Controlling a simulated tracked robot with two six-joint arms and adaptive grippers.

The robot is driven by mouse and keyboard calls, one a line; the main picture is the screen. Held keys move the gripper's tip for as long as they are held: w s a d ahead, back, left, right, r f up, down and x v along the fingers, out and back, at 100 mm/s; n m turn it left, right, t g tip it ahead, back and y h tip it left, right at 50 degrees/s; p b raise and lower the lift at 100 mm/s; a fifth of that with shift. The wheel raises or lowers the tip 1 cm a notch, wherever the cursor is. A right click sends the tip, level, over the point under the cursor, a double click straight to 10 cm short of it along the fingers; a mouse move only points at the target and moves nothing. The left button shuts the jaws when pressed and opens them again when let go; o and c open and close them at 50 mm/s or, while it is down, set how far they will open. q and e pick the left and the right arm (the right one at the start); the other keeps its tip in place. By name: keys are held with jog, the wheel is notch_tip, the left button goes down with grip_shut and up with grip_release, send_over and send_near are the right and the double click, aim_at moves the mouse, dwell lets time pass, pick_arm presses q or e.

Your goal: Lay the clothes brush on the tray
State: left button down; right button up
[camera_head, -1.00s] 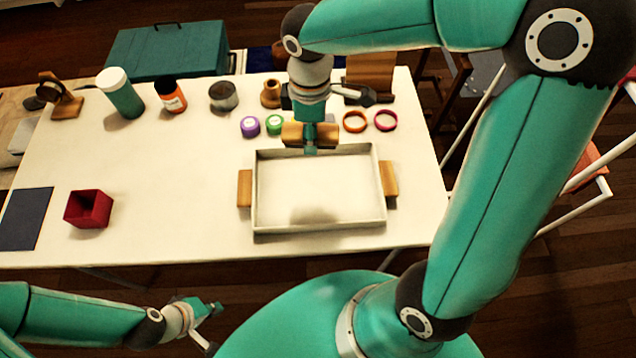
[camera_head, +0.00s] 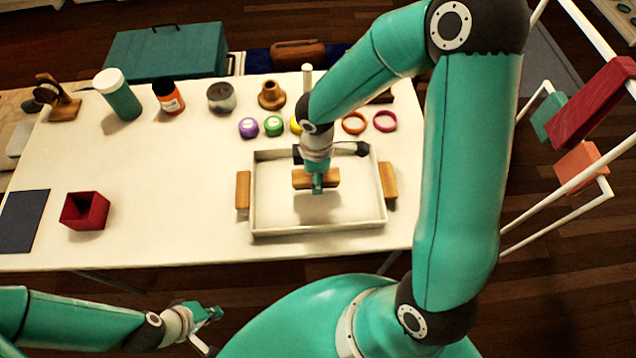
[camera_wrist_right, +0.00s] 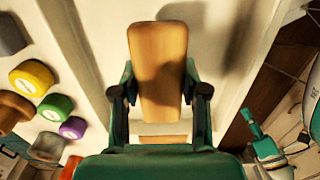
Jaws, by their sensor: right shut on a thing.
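The clothes brush (camera_head: 330,177) has a light wooden back and is held across the inside of the tray in the head view. It also fills the middle of the right wrist view (camera_wrist_right: 158,70). My right gripper (camera_head: 317,184) is shut on it, one finger on each side. The tray (camera_head: 382,214) is white and shallow with a wooden handle at each end. The brush is over the tray floor; I cannot tell whether it touches it. My left gripper (camera_head: 212,313) hangs at the lower left, away from the table, and its fingers are too small to judge.
Purple and green round pieces (camera_head: 273,125) and orange and magenta rings (camera_head: 385,121) lie behind the tray. A teal bottle (camera_head: 121,100), an orange jar (camera_head: 169,97) and a metal cup (camera_head: 222,97) stand farther back. A red box (camera_head: 85,211) sits left; the table between is clear.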

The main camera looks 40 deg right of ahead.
jog(key=shift+f+b, duration=0.4)
jog(key=shift+f, duration=1.6)
jog(key=shift+f, duration=0.15)
jog(key=o, duration=1.2)
jog(key=shift+r, duration=0.25)
notch_tip(320, 180, up, 12)
jog(key=shift+f+p, duration=0.1)
jog(key=shift+p, duration=0.55)
